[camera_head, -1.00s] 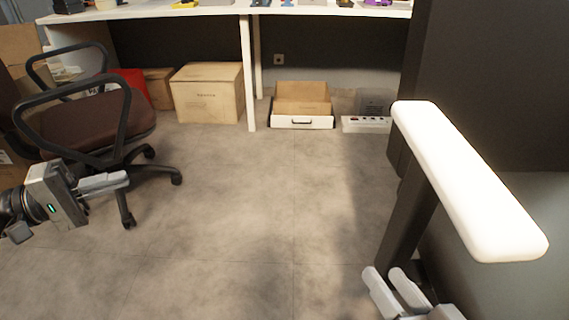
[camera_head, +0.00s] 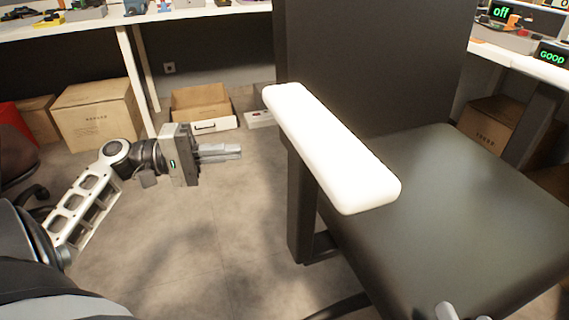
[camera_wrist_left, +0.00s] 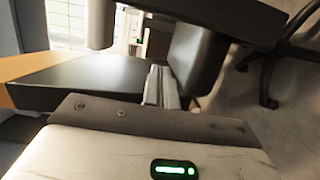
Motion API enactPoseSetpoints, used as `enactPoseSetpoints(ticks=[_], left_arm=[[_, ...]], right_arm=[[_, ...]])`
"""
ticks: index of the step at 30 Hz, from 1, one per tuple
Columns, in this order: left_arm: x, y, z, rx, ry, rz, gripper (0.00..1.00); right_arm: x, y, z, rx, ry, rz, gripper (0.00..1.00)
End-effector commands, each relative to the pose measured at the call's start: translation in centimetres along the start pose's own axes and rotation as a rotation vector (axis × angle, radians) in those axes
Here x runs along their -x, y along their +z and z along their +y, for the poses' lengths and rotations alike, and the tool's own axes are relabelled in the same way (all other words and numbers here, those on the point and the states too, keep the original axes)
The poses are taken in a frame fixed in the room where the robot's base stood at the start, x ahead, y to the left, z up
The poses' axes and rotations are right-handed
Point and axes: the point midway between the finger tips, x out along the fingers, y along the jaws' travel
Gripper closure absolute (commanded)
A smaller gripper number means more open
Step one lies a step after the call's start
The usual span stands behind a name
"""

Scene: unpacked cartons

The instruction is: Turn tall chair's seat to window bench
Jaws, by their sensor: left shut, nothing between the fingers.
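The tall chair is close in front on the right in the head view, with a dark backrest (camera_head: 375,60), a dark seat (camera_head: 460,200) and a white-topped armrest (camera_head: 330,145). My left gripper (camera_head: 238,152) is shut and empty, left of the armrest and pointing right towards it, with a visible gap. In the left wrist view its fingers (camera_wrist_left: 160,86) are together, with a dark flat panel (camera_wrist_left: 90,82) beyond. Two fingertips of my right gripper (camera_head: 464,314) show apart at the bottom edge, over the seat's front; the rest is cut off. I cannot tell which bench is the window bench.
A white bench (camera_head: 190,13) runs along the back, with cartons (camera_head: 97,115) and an open box (camera_head: 203,108) beneath. Another bench (camera_head: 525,62) is at the right. A second chair (camera_head: 15,160) is at the left edge. The floor between is clear.

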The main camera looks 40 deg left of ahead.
Motion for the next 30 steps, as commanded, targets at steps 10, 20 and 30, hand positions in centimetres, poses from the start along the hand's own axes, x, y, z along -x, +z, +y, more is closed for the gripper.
enactPoseSetpoints(ticks=[10, 20, 30], left_arm=[[-7.3, 0.0, -0.1, -0.004, -0.001, -0.009, 1.0], [-8.5, 3.6, -0.1, -0.002, -0.003, -0.007, 1.0], [-8.5, 3.9, 0.0, -0.001, -0.001, -0.005, 1.0]], right_arm=[[-0.5, -2.1, -0.5, 0.036, -0.052, 0.119, 0.42], [-0.8, -3.7, -0.5, 0.141, -0.066, 0.209, 0.42], [-0.8, -3.9, -0.6, 0.152, -0.068, 0.219, 0.42]])
